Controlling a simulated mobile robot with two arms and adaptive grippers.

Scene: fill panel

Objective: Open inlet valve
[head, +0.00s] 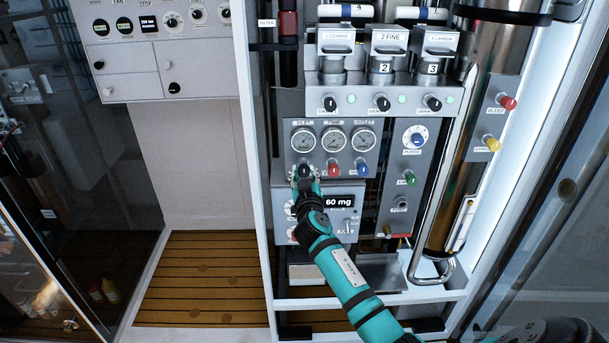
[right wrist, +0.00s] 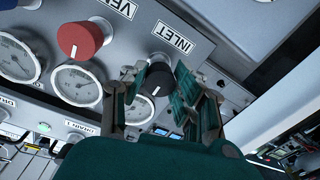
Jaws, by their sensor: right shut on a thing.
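The inlet valve is a black knob (right wrist: 157,76) beside the label INLET (right wrist: 172,40) on the grey panel in the right wrist view. My right gripper (right wrist: 160,84) has one finger on each side of this knob and is shut on it. In the head view my right gripper (head: 305,181) is at the left end of the knob row under the gauges, and its fingers partly cover the black knob (head: 304,170). The knob's pointer setting is hard to read. My left gripper is not in view.
A red knob (head: 334,169) and a blue knob (head: 362,169) sit just right of the gripper, under three round gauges (head: 333,139). A display (head: 340,201) reading 60 mg is below. Lidded canisters (head: 381,50) stand above. A steel handle (head: 440,170) runs along the right.

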